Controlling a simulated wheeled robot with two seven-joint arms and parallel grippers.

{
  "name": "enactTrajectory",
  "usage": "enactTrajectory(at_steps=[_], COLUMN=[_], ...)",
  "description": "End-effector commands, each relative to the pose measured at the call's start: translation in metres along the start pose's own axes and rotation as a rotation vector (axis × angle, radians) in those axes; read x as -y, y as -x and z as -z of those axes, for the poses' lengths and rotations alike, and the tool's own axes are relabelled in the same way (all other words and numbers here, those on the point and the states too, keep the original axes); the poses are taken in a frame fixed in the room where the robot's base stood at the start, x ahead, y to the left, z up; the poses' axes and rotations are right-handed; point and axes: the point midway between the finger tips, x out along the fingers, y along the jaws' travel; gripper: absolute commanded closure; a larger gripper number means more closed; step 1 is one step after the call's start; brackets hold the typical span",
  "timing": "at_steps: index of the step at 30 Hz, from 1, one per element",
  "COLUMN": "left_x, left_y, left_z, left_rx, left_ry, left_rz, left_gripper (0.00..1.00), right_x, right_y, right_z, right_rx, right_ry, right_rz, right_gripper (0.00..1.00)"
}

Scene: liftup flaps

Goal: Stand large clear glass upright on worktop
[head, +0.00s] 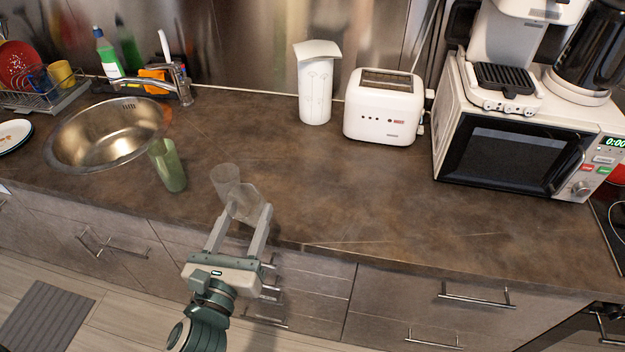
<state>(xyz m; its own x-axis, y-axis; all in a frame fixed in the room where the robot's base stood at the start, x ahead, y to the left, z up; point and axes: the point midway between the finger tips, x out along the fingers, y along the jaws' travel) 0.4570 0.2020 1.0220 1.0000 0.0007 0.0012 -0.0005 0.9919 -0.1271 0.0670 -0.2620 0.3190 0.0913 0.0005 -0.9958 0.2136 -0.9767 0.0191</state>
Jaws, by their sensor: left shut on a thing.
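My left gripper (240,220) reaches in from the bottom at the worktop's front edge. It is shut on a clear glass (245,203), which sits between its fingers and looks tilted. A second clear glass (224,178) shows just behind the held one; the two overlap in view, and I cannot tell whether they touch. A green glass (167,166) stands to the left, beside the sink. The brown worktop (340,200) lies under them. I cannot tell whether the held glass touches the worktop. My right gripper is not in view.
A sink (110,136) is at the left, with a dish rack (45,98) beyond it. A white canister (315,90), a toaster (383,106) and a microwave (520,140) stand along the back and right. The middle of the worktop is clear.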

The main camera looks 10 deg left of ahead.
Motion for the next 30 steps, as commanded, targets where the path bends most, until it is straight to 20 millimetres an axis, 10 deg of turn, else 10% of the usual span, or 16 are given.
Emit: enactTrajectory(at_steps=[12,19,30], left_x=[0.0,0.001,0.002], left_y=[0.0,0.0,0.001], left_z=[-0.001,-0.007,-0.066], left_rx=[0.001,-0.001,-0.031], left_ry=[0.0,-0.001,-0.02], left_rz=[0.0,0.002,0.025], left_gripper=[0.76,0.76,0.76], right_x=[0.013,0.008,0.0], right_y=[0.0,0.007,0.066], right_z=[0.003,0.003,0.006], right_rx=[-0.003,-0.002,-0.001], right_ry=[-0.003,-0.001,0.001], right_rz=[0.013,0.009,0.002], right_gripper=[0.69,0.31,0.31])
